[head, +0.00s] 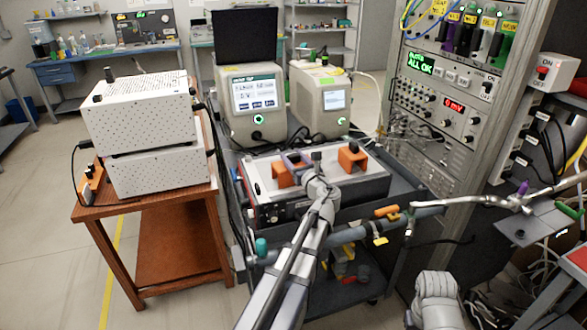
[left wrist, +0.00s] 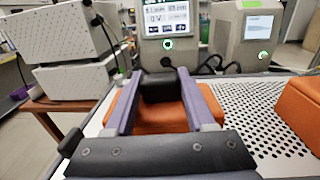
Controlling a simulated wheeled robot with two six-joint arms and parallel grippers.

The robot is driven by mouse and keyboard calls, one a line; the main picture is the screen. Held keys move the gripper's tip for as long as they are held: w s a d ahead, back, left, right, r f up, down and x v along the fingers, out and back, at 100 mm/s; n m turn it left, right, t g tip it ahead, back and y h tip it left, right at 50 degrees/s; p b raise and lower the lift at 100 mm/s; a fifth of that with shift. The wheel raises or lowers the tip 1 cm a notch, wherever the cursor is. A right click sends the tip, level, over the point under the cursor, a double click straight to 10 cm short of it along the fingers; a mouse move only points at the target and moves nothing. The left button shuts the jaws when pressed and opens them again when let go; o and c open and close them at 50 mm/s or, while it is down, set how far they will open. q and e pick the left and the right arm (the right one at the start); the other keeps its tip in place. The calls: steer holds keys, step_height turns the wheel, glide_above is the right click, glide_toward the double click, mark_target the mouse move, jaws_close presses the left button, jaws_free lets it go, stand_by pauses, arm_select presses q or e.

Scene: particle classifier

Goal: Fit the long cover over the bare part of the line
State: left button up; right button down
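A line runs along the front of the cart. Its left part is a thick grey-blue tube (head: 346,236); to the right, a thin bare metallic stretch (head: 475,201) reaches toward the rack. I cannot tell which piece is the long cover. My left gripper (head: 292,162) is over the left orange block (head: 284,175) on the instrument. In the left wrist view, its two purple fingers (left wrist: 158,90) are apart, with the orange block (left wrist: 160,124) and a black part (left wrist: 157,86) showing between them. Nothing is seen clamped. My right gripper is not in view.
The cart's instrument (head: 335,187) has a perforated top and a second orange block (head: 352,159). Two monitor units (head: 250,100) stand behind it. White boxes (head: 140,110) sit on a wooden table at left. A control rack (head: 445,110) stands at right.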

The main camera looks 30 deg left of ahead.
arm_select(q)
jaws_close()
steer(key=shift+r, duration=0.1)
stand_by(0.3)
step_height(320, 180, up, 10)
steer(key=p, duration=1)
